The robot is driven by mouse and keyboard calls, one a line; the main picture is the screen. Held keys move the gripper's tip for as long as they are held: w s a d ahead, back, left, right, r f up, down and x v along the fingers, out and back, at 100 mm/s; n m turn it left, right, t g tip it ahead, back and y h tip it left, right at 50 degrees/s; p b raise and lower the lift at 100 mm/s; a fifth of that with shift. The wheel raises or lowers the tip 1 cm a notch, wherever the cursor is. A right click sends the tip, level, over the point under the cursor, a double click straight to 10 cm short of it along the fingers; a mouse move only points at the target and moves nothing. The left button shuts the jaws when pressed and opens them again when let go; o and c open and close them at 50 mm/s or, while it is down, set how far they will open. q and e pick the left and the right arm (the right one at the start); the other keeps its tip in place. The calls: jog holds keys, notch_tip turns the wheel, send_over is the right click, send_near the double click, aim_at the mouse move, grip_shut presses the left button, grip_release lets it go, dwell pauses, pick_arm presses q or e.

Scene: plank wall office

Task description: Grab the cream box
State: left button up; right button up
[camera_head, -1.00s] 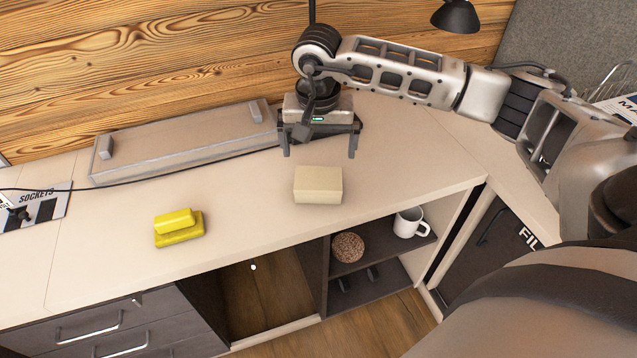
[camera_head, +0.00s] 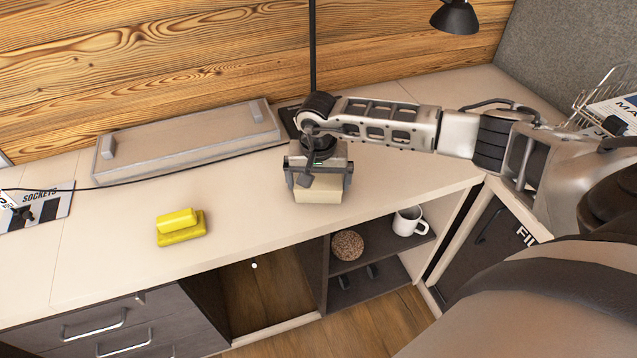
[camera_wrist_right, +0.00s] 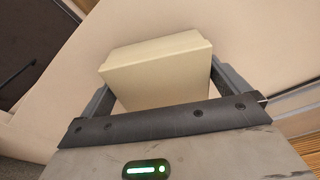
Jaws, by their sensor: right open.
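The cream box (camera_head: 318,192) sits on the pale countertop near its front edge. My right gripper (camera_head: 318,184) is over it, pointing down, with one finger on each side of the box. The gripper's body hides the upper and back part of the box in the head view. In the right wrist view the cream box (camera_wrist_right: 158,70) lies between the two open fingers of my right gripper (camera_wrist_right: 160,88). Whether either finger touches it cannot be told. My left gripper is not in view.
A yellow two-part block (camera_head: 181,227) sits on the counter to the left. A long grey tray-like panel (camera_head: 190,143) lies behind. A white mug (camera_head: 408,221) and a brown ball (camera_head: 347,245) stand on a shelf below. A black lamp (camera_head: 456,16) is at the back right.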

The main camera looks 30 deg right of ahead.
jog(key=c, duration=0.8)
jog(key=shift+c, duration=0.2)
jog(key=shift+r, duration=0.2)
